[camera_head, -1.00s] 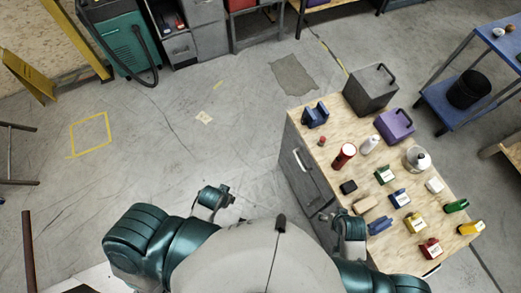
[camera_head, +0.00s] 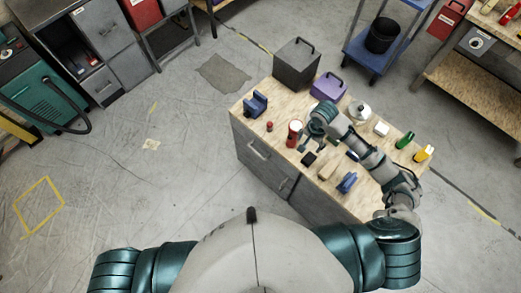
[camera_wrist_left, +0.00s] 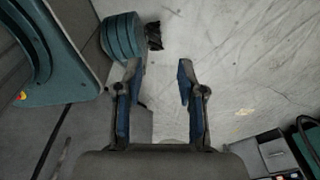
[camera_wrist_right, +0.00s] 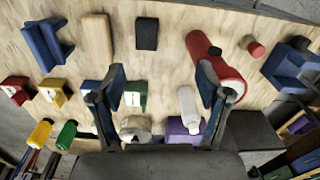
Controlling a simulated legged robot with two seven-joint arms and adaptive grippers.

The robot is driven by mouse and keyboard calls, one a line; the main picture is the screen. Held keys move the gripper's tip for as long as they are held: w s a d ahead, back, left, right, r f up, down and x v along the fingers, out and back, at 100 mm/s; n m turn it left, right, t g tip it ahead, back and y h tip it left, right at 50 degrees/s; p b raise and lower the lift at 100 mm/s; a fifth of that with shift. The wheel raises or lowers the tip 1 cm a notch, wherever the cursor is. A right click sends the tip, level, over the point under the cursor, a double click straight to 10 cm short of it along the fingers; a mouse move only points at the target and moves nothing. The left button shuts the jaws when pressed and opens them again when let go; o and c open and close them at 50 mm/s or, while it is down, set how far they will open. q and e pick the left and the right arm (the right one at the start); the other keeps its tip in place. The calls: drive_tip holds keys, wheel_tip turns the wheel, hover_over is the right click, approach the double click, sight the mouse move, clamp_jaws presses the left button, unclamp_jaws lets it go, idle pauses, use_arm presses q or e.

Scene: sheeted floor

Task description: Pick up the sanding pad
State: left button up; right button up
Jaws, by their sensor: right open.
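A small black block (camera_head: 309,158) lies on the wooden worktop beside a tan block (camera_head: 327,170). In the right wrist view the black block (camera_wrist_right: 147,33) and the tan block (camera_wrist_right: 96,40) lie flat near the top edge. Which one is the sanding pad I cannot tell for sure. My right gripper (camera_head: 312,143) is over the worktop, close to the black block and the red cylinder. In its wrist view the fingers (camera_wrist_right: 161,85) are spread with nothing between them. My left gripper (camera_wrist_left: 159,70) is open and empty above the floor, outside the head view.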

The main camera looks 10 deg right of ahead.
drive_tip(key=w+d+r+m, duration=0.1)
drive_tip(key=d, duration=0.2)
hover_over(309, 158)
drive_tip(key=w, duration=0.1)
drive_tip(key=shift+m, duration=0.3)
wheel_tip(309, 158, down, 11)
drive_tip(key=shift+a+f+b, duration=0.1)
drive_tip(key=shift+a+b, duration=0.05)
drive_tip(key=shift+b, duration=0.25)
drive_tip(key=shift+s+a+f, duration=0.1)
drive_tip(key=shift+f, duration=0.4)
drive_tip(key=f, duration=0.1)
drive_tip(key=d+f, duration=0.1)
drive_tip(key=f, duration=0.3)
drive_tip(key=shift+s+d, duration=0.15)
drive_tip(key=shift+s, duration=0.2)
drive_tip(key=shift+a, duration=0.3)
drive_tip(key=c, duration=0.3)
use_arm(q)
drive_tip(key=s, duration=0.1)
drive_tip(key=s+f, duration=0.2)
drive_tip(key=shift+s+a, duration=0.15)
drive_tip(key=shift+a, duration=0.1)
use_arm(e)
drive_tip(key=shift+a, duration=0.1)
drive_tip(key=c, duration=0.8)
